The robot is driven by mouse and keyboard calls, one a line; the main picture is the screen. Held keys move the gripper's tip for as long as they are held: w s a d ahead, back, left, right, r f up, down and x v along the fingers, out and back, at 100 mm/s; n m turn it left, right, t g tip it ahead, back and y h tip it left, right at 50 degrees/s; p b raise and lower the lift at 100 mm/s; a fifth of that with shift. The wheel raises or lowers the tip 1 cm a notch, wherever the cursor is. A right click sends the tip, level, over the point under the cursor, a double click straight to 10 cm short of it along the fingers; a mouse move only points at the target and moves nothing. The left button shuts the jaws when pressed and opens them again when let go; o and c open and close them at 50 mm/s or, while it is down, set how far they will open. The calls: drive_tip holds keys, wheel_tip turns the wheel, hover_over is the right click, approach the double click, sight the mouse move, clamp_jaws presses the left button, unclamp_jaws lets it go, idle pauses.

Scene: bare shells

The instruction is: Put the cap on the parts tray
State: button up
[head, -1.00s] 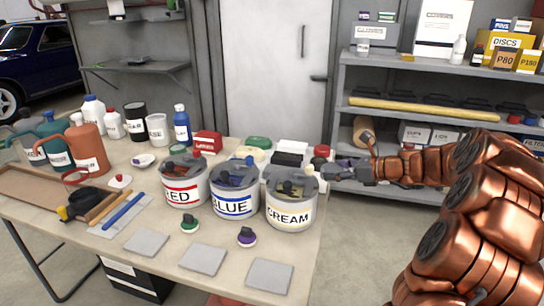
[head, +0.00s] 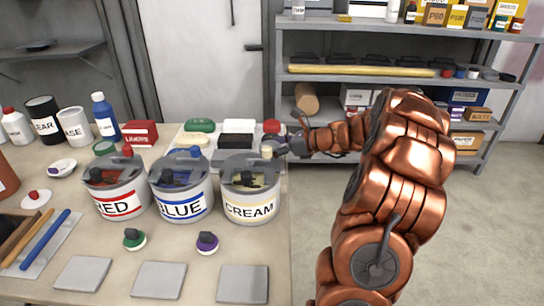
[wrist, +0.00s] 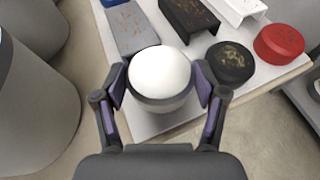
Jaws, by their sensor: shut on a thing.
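In the head view my gripper (head: 284,147) and the cap (head: 267,148) show at the right end of the parts tray, behind the CREAM can. The parts tray (wrist: 143,124) is a white, flat tray. In the wrist view the cap is over its near part, in front of a grey block; I cannot tell whether it touches the tray. A dark cap (wrist: 231,62) and a red cap (wrist: 279,42) sit to its right.
The RED can (head: 116,200), BLUE can (head: 182,200) and CREAM can (head: 250,205) stand in front of the tray. A black block (wrist: 188,16) and a white block (wrist: 238,8) lie on the tray. The table's right edge is close beside it.

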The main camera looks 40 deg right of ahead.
drive_tip(key=shift+f, duration=1.6)
drive_tip(key=shift+f, duration=0.15)
drive_tip(key=o, duration=1.2)
drive_tip(key=v, duration=1.2)
drive_tip(key=shift+r+p, duration=0.2)
drive_tip(key=shift+p, duration=0.15)
